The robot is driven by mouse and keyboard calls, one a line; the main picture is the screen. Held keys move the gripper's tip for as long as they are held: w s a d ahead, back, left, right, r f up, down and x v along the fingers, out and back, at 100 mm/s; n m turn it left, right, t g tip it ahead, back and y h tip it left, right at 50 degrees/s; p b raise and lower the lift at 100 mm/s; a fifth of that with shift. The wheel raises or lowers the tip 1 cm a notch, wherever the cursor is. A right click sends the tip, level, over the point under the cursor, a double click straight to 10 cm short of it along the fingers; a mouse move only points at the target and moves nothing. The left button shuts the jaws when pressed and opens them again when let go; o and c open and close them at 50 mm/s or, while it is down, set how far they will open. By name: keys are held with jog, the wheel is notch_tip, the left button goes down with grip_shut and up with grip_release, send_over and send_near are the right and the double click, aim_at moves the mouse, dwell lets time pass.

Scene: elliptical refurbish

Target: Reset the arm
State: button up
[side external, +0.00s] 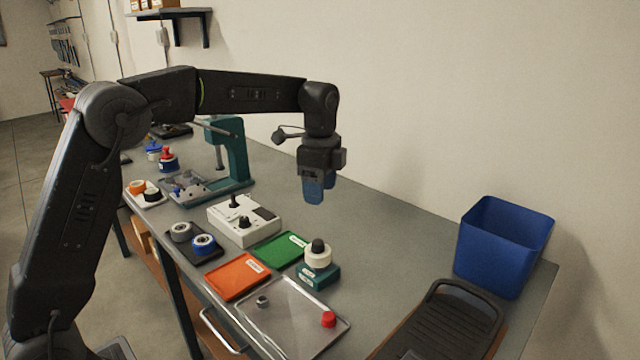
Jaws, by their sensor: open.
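My gripper (316,190) hangs above the workbench (405,240), pointing down, with its blue fingertips well clear of the surface. Its jaws are open and I see nothing between them. It is above and behind the green tray (278,249) and to the right of the white control box (245,221) with black knobs.
A green press (233,155) stands behind left. An orange tray (237,276), a clear tray (290,318) with a red cap (328,319), and a teal block (318,275) bearing a white-and-black part lie in front. A blue bin (500,245) stands right. The bench's back right is clear.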

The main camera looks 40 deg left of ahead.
jog(key=shift+r, duration=0.3)
jog(key=s+d+r+n+t, duration=0.1)
jog(key=s+r+n+t, duration=0.35)
jog(key=s, duration=0.85)
jog(key=s+f+n, duration=0.2)
jog(key=s+n, duration=0.2)
jog(key=s, duration=0.4)
jog(key=s+f+n+t, duration=0.1)
jog(key=s+f+n, duration=0.2)
jog(key=s+n, duration=0.2)
jog(key=s+d, duration=0.1)
jog(key=s, duration=0.2)
